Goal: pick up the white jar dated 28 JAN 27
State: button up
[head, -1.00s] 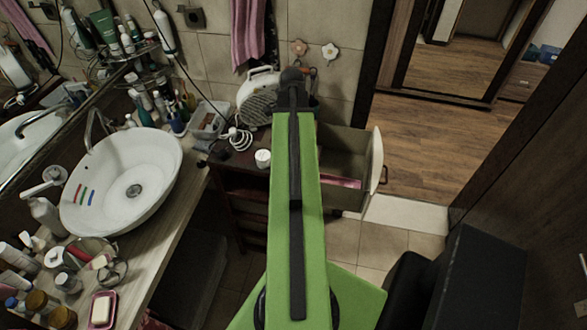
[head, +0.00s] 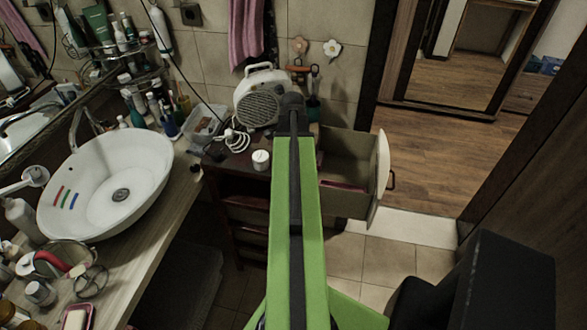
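A small white jar (head: 261,160) stands upright on the dark wooden cabinet top, just left of my green arm. No date can be read on it at this size. More jars and bottles stand at the lower left of the counter, among them a small jar with a pale lid (head: 40,292); their labels cannot be read either. My arm reaches forward over the floor towards the cabinet, and its dark far end (head: 292,104) shows to the right of and beyond the white jar. The gripper fingers cannot be made out.
A white fan heater (head: 262,97) and a coiled white cable (head: 237,140) are behind the jar. An open drawer (head: 345,165) juts out right of my arm. A white basin (head: 110,185) sits on the counter (head: 185,190) at left. Tiled floor (head: 390,262) is clear at right.

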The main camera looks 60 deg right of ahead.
jog(key=shift+r, duration=0.1)
jog(key=c, duration=1.5)
